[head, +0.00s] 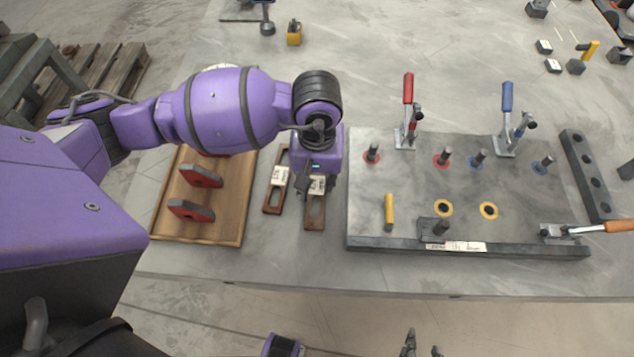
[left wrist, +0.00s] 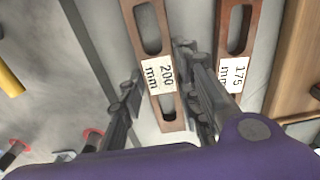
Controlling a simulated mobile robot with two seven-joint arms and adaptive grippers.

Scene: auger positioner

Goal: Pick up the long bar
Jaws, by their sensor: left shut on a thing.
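The long bar is a brown slotted bar (head: 315,212) labelled 200 mm. It lies by the left edge of the grey fixture plate, and it also shows in the left wrist view (left wrist: 167,110). My left gripper (head: 318,185) points down over it. In the left wrist view its fingers (left wrist: 160,90) are on both sides of the bar by the label, shut on it. Whether the bar is off the table cannot be told. A similar bar (head: 273,190) labelled 175 mm lies beside it. My right gripper (head: 423,349) shows only fingertips at the bottom edge, apart and empty.
A wooden tray (head: 230,228) with red-and-grey parts stands left of the bars. The fixture plate (head: 400,205) on the right carries pins, a yellow pin (head: 389,211) and toggle clamps with red (head: 408,88), blue (head: 507,97) and orange handles. The table's front edge is clear.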

